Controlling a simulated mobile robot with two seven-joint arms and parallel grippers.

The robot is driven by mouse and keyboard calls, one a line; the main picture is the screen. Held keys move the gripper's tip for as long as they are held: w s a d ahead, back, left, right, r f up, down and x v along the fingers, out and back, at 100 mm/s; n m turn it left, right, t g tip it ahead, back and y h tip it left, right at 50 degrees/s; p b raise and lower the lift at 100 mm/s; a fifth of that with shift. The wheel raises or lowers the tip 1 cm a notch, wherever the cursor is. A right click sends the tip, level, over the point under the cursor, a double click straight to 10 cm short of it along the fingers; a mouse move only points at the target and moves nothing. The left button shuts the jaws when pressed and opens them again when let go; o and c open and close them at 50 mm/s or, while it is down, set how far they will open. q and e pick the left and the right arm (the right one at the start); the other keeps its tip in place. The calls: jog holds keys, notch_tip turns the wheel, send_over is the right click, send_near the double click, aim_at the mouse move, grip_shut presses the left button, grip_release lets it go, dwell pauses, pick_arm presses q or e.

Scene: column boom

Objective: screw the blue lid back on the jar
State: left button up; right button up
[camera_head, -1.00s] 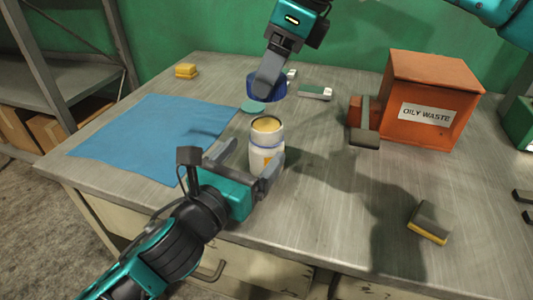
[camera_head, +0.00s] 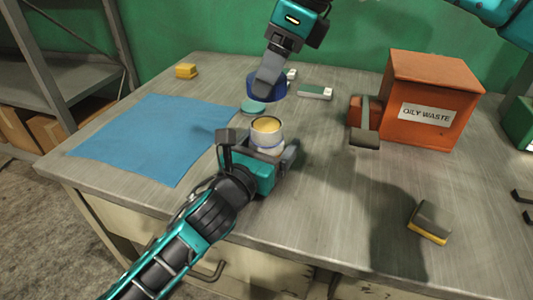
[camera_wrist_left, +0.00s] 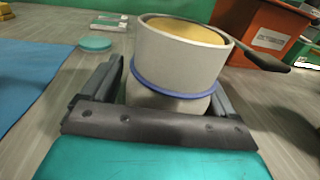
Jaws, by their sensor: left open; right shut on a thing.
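The jar (camera_head: 266,133) is white with a blue ring and stands upright and open on the workbench, with yellowish contents showing at its top. In the left wrist view the jar (camera_wrist_left: 178,60) stands between the fingers of my left gripper (camera_wrist_left: 170,98). My left gripper (camera_head: 262,155) is open around the jar's lower part; whether the fingers touch it I cannot tell. My right gripper (camera_head: 270,75) comes down from the top and is shut on the blue lid (camera_head: 279,90), holding it above the bench, behind the jar. The gripper partly hides the lid.
A teal disc (camera_head: 252,107) lies behind the jar. A blue cloth (camera_head: 150,138) lies at left. An orange "OILY WASTE" bin (camera_head: 430,100) stands at right. A yellow sponge (camera_head: 186,71), a small box (camera_head: 315,92) and a grey-yellow block (camera_head: 430,222) lie on the workbench (camera_head: 320,200).

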pick_arm(q)
jog(key=shift+c, duration=0.4)
jog(key=c, duration=1.2)
jog(key=shift+c, duration=0.2)
pick_arm(e)
send_over(263, 123)
jog(key=shift+s+d+f, duration=0.1)
jog(key=shift+d+f, duration=0.1)
jog(key=shift+f, duration=1.05)
jog(key=shift+d+f, duration=0.2)
jog(key=shift+f, duration=1.05)
jog(key=shift+f, duration=0.1)
jog(key=shift+f, duration=0.8)
jog(key=shift+f, duration=0.55)
